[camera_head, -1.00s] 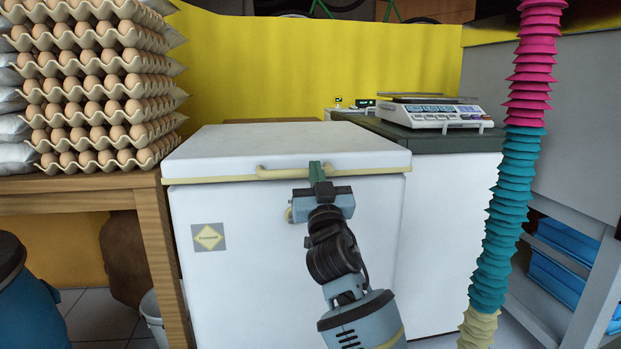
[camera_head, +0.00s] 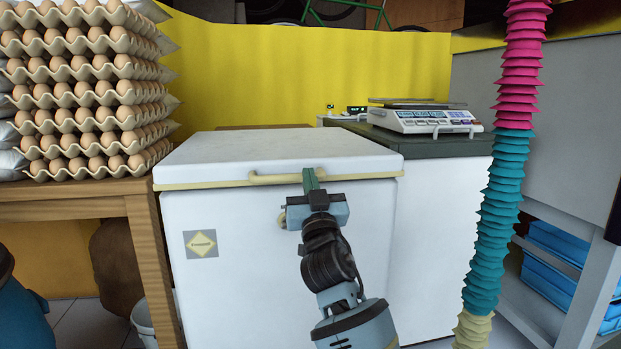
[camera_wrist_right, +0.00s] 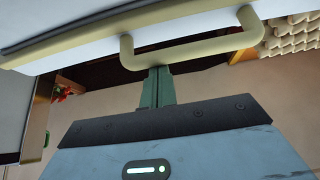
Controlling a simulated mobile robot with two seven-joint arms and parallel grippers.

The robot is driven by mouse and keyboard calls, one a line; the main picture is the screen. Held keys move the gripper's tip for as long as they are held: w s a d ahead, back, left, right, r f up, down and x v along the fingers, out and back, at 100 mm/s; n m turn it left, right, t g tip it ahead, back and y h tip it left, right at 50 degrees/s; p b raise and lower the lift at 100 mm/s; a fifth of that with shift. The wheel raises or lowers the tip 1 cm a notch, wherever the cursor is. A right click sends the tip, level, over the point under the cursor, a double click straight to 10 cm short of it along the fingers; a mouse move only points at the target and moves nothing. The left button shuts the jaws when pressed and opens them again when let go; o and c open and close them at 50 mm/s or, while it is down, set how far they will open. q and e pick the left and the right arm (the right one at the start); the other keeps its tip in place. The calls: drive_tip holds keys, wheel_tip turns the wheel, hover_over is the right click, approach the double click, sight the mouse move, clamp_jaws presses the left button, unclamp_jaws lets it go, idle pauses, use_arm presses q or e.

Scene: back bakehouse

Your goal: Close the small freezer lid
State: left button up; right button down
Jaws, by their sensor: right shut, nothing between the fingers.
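The small freezer is a white chest (camera_head: 250,270) with a yellow diamond label on its front. Its white lid (camera_head: 270,150) lies down, looking level on the body; I cannot tell whether a thin gap remains. A cream handle bar (camera_head: 275,179) runs along the lid's front edge and also shows in the wrist view (camera_wrist_right: 190,50). My right gripper (camera_head: 309,180) is upright at the freezer front, its green fingers shut and empty. In the head view the fingertips overlap the handle; in the wrist view they end beside the bar. Contact is unclear. My left gripper is out of view.
Stacked egg trays (camera_head: 85,100) stand on a wooden table (camera_head: 90,205) at the left. A digital scale (camera_head: 420,118) sits on the dark counter right of the freezer. A pink and teal ribbed hose (camera_head: 505,180) hangs at the right. The lid's top is clear.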

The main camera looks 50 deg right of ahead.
wheel_tip(320, 180, up, 4)
drive_tip(key=p, duration=0.3)
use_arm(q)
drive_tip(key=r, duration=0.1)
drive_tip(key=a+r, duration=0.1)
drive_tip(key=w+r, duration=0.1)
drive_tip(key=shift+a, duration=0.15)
use_arm(e)
drive_tip(key=v, duration=1)
drive_tip(key=shift+s+a, duration=0.3)
drive_tip(key=shift+s, duration=0.1)
